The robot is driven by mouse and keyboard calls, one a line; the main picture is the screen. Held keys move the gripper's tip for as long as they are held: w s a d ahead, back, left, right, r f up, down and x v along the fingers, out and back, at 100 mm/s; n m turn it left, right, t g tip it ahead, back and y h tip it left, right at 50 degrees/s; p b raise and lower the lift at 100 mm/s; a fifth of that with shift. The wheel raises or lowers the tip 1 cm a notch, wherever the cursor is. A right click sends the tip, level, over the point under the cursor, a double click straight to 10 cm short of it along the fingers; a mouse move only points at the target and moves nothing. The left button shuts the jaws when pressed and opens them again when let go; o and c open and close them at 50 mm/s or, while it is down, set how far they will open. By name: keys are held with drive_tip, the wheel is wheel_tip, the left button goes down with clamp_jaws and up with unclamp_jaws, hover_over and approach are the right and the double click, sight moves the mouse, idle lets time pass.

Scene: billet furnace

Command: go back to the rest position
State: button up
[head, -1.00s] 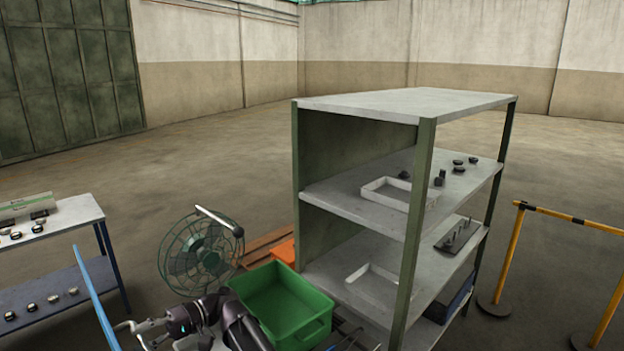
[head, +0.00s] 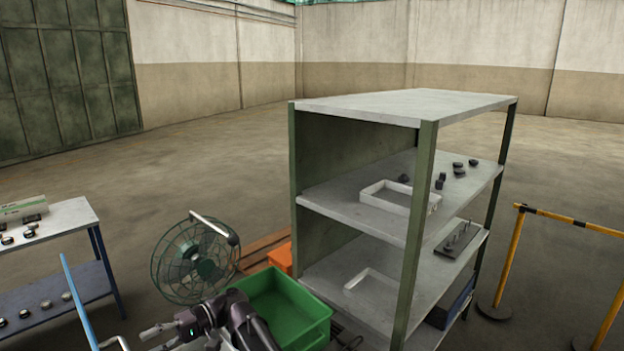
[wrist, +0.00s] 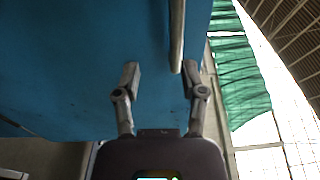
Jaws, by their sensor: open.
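My gripper (wrist: 160,82) is open in the wrist view, with nothing between its two fingers. A blue panel (wrist: 80,60) fills much of that view beyond the fingers, and a metal bar (wrist: 177,35) runs along it near the right finger. In the head view my gripper (head: 150,340) is low in the picture, left of the green crate and right of the blue upright edge (head: 78,300). Whether it touches anything cannot be told.
A green crate (head: 322,325) stands beside my arm, with a fan (head: 190,262) behind it. A grey shelf unit (head: 425,103) with white trays (head: 375,200) stands to the right. A table (head: 75,213) with small dark parts is at the left. A yellow barrier (head: 508,262) stands far right.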

drive_tip(key=w+d+f+m+t+h+b, duration=0.1)
drive_tip(key=w+d+f+m+t+h, duration=0.2)
drive_tip(key=d+f, duration=0.65)
drive_tip(key=w+d+f+m+t+h, duration=0.25)
drive_tip(key=d+f+t, duration=0.2)
drive_tip(key=d, duration=0.95)
drive_tip(key=w+d+f+m+t+h+b, duration=0.15)
drive_tip(key=d+f+t+h, duration=0.35)
drive_tip(key=d, duration=0.6)
drive_tip(key=d+f+m+h, duration=0.1)
drive_tip(key=d+f+h, duration=0.1)
drive_tip(key=d, duration=1.2)
drive_tip(key=shift+s+d+f+h, duration=0.15)
drive_tip(key=shift+s+d+h, duration=0.2)
drive_tip(key=shift+h, duration=0.1)
